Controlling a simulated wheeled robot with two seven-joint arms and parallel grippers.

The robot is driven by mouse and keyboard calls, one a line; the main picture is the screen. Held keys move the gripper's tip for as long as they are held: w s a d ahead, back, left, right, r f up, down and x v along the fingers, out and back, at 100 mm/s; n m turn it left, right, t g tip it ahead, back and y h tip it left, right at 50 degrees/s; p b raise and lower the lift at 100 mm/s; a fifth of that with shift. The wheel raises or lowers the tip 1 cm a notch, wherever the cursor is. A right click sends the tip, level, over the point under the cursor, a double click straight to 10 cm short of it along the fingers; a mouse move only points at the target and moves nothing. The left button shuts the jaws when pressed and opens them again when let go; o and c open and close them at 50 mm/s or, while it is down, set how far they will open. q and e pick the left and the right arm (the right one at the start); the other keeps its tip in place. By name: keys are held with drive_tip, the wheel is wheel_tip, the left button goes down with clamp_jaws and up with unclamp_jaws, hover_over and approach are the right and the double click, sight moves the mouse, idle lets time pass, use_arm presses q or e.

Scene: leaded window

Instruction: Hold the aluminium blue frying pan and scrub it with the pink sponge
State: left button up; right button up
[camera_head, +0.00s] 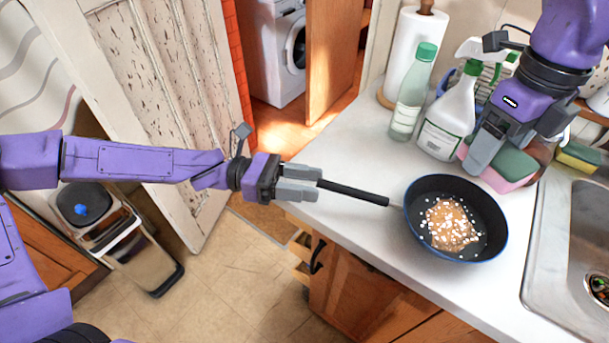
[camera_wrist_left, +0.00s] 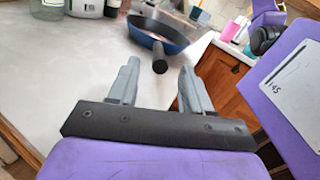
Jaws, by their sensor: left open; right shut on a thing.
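The blue frying pan (camera_head: 413,235) sits on the white counter with a brown stain and white specks inside. Its black handle (camera_head: 355,192) points left. My left gripper (camera_head: 318,183) is open at the handle's end. In the left wrist view the handle tip (camera_wrist_left: 160,66) lies ahead, between the open fingers (camera_wrist_left: 158,85). The pink sponge (camera_head: 490,174), with a green side, is at the back right of the pan. My right gripper (camera_head: 482,160) is shut on the sponge from above. Whether the sponge touches the counter is hard to tell.
A spray bottle (camera_head: 447,120), a green-capped bottle (camera_head: 410,95) and a paper towel roll (camera_head: 412,45) stand behind the pan. A sink (camera_head: 575,250) is at the right, with another sponge (camera_head: 579,157) behind it. The counter (camera_head: 345,150) left of the bottles is clear.

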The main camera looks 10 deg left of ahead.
sight(448, 220)
use_arm(q)
drive_tip(key=d, duration=0.6)
drive_tip(key=shift+w, duration=0.1)
drive_tip(key=shift+a, duration=0.1)
clamp_jaws()
use_arm(e)
drive_tip(key=shift+f, duration=0.1)
idle(0.8)
drive_tip(key=f, duration=0.3)
drive_tip(key=shift+s+d+f+m, duration=0.2)
drive_tip(key=shift+d+f+m, duration=0.1)
drive_tip(key=shift+d+m, duration=0.1)
drive_tip(key=shift+w+a+f+m, duration=0.1)
drive_tip(key=shift+w+f+m, duration=0.05)
drive_tip(key=shift+f+m, duration=2.25)
drive_tip(key=shift+w+f+m, duration=0.15)
drive_tip(key=shift+f+m, duration=1.55)
drive_tip(key=shift+f, duration=1.3)
